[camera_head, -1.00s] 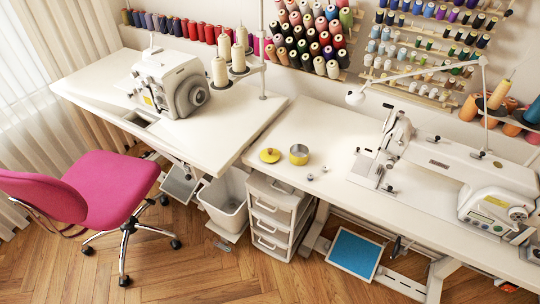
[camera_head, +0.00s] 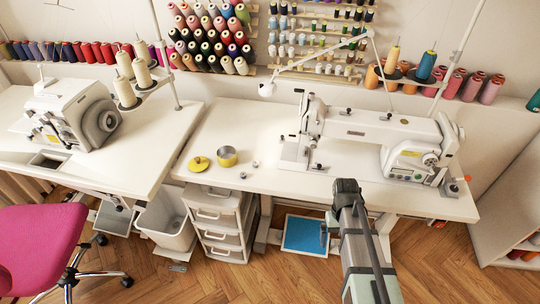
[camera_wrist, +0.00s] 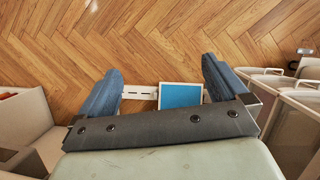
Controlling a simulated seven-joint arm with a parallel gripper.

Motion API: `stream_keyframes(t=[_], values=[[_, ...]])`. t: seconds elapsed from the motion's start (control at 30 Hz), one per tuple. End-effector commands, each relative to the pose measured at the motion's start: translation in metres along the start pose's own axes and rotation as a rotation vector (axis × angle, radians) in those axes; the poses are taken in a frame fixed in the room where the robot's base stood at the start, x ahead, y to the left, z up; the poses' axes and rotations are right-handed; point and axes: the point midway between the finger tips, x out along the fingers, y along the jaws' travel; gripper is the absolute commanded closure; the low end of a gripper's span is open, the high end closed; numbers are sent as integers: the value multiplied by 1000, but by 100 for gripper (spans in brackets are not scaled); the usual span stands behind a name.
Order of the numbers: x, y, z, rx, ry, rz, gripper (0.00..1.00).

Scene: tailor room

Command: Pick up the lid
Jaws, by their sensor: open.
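The lid (camera_head: 198,163) is a small round yellow disc with a knob on top. It lies flat on the white table near its left front corner. A yellow-sided round tin (camera_head: 227,156) stands open just right of it. My gripper (camera_head: 327,236) hangs in front of the table edge, well right of and apart from the lid. In the wrist view, my gripper (camera_wrist: 160,82) shows two blue fingers spread wide with nothing between them. That view faces the floor; the lid is not in it.
Small metal pieces (camera_head: 249,169) lie right of the tin. A sewing machine (camera_head: 372,135) stands on the table further right. A white drawer unit (camera_head: 221,223) and a blue pedal plate (camera_head: 305,235) are below the table. The tabletop around the lid is mostly clear.

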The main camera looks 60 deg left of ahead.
Motion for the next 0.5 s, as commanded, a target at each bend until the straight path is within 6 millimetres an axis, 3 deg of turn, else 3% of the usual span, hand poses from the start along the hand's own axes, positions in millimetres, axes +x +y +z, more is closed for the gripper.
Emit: stream_keyframes(t=[0.03, 0.5], values=[[-19, -18, -9, -34, 14, 13, 0], [-180, -179, -52, -301, 179, 82, 0]])
